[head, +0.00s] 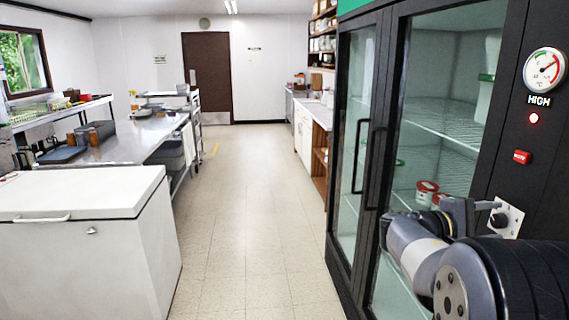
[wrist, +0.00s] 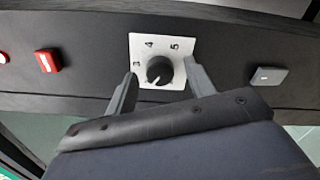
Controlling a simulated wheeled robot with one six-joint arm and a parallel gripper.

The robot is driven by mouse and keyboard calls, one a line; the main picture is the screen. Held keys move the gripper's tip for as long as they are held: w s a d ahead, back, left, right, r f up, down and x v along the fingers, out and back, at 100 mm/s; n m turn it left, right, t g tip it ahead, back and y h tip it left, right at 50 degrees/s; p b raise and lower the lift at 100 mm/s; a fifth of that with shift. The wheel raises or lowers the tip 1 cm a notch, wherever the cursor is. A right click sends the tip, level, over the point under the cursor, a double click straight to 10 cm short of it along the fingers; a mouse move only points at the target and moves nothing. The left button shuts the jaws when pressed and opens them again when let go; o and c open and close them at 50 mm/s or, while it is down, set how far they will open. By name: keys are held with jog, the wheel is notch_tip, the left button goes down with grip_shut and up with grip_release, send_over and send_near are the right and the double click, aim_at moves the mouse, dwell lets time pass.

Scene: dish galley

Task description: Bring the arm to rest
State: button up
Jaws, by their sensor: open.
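My gripper (wrist: 160,68) is open in the wrist view. Its two fingers stand on either side of a black round knob (wrist: 160,72) on a white plate numbered 3, 4 and 5. I see gaps between the fingers and the knob; how near the tips are in depth I cannot tell. In the head view my arm reaches in from the lower right, and my gripper (head: 476,216) points at the same knob (head: 499,220) on the black fridge frame.
A round gauge (head: 544,68), a HIGH label, a lit red lamp (head: 534,118) and a red button (head: 522,157) sit above the knob. The glass-door fridge (head: 372,150) stands left of my arm. A white chest freezer (head: 75,245) is at left; the aisle floor (head: 245,210) is clear.

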jog(key=m+b, duration=0.1)
jog(key=m, duration=0.4)
jog(key=shift+m+b, duration=0.3)
jog(key=shift+b, duration=0.1)
jog(key=m, duration=0.4)
jog(key=shift+m, duration=0.3)
jog(key=a+b, duration=0.2)
jog(key=a, duration=0.7)
jog(key=shift+s+a, duration=0.15)
jog(key=shift+s, duration=0.2)
